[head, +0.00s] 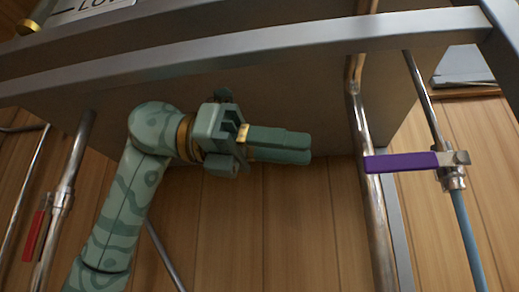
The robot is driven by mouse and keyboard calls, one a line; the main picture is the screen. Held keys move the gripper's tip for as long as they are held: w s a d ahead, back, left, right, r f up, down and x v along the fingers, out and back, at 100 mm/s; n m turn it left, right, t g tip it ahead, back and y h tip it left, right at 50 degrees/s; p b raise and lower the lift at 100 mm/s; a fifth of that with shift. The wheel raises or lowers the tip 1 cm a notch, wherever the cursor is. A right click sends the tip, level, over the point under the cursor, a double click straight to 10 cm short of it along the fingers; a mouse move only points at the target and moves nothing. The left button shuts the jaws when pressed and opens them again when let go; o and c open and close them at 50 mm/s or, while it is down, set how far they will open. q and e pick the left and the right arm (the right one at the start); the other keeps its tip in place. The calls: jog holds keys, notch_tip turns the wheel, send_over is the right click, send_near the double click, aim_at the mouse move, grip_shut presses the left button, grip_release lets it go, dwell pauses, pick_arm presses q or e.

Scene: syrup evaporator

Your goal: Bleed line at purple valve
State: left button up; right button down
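The purple valve handle (402,162) is on the right in the head view. It sticks out nearly level to the left from a metal valve body (453,178), crosswise to its steep pipe. The handle's free end overlaps a thicker copper-coloured and steel pipe (370,180) in the picture. My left gripper (310,150), green with a gold band, is left of the handle and points right towards it. Its two fingers lie together with no gap showing, and nothing is seen between them. It is apart from the handle. My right gripper is not in view.
A large metal pan or tank with a steel frame rail (270,42) spans above my arm. A red valve handle (34,232) hangs along a pipe (62,195) at the left. A blue line (468,245) runs down below the purple valve. Wooden planks (265,230) form the background.

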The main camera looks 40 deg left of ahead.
pick_arm(q)
jog(key=shift+v, duration=1.75)
